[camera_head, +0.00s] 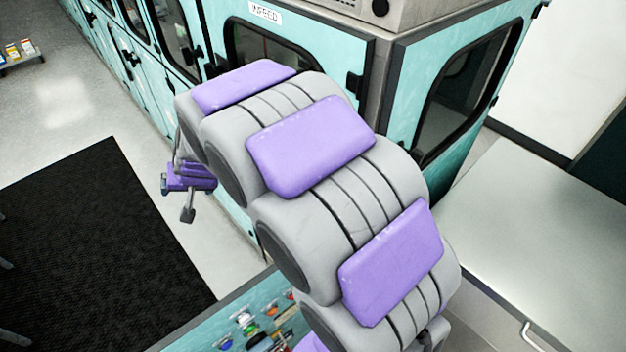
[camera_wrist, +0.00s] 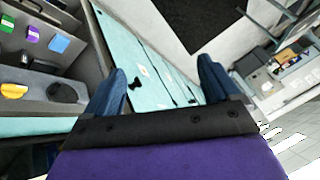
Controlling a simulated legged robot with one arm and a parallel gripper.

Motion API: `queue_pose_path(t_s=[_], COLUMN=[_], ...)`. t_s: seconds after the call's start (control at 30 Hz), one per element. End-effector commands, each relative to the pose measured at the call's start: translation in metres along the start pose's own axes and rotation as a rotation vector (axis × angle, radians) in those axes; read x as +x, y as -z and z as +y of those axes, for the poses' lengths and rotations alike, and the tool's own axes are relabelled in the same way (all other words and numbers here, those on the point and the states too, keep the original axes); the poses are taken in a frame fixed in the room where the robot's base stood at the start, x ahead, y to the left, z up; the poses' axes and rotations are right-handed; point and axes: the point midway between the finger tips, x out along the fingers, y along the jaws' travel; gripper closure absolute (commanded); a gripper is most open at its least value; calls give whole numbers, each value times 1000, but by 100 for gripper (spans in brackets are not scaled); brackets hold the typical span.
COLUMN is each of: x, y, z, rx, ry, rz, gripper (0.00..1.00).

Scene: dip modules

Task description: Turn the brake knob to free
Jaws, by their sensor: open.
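In the wrist view, a grey control panel (camera_wrist: 30,105) at the left carries a yellow knob (camera_wrist: 14,91) and a black knob (camera_wrist: 62,93). No label is readable, so I cannot tell which one is the brake knob. My gripper (camera_wrist: 161,64) shows its two blue fingers wide apart with nothing between them. It points along the teal cabinet fronts, and the panel lies to the left of its left finger. In the head view my gripper (camera_head: 188,190) is small, left of my arm, over the floor beside the cabinets.
Green (camera_wrist: 33,33), purple (camera_wrist: 59,43) and blue (camera_wrist: 67,68) square pieces sit above the knobs. In the head view, teal cabinets with windows (camera_head: 455,95) stand behind my arm. A small panel (camera_head: 250,325) with coloured controls is at the bottom. A black mat (camera_head: 90,230) lies on open floor.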

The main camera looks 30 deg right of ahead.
Motion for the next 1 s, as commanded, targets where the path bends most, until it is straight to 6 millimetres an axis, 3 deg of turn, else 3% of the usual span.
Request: queue_pose_path(t_s=[0.03, 0.27, 0.5, 0.67, 0.77, 1.0], x=[18, 84, 144, 174, 190, 209], y=[14, 75, 114, 122, 118, 85], z=[-1, 10, 51, 90, 118, 187], rx=[26, 156, 279, 346, 378, 417], ry=[-6, -61, -197, -324, -420, -693], rz=[41, 263, 487, 630, 710, 895], gripper=[11, 11, 11, 11, 11, 11])
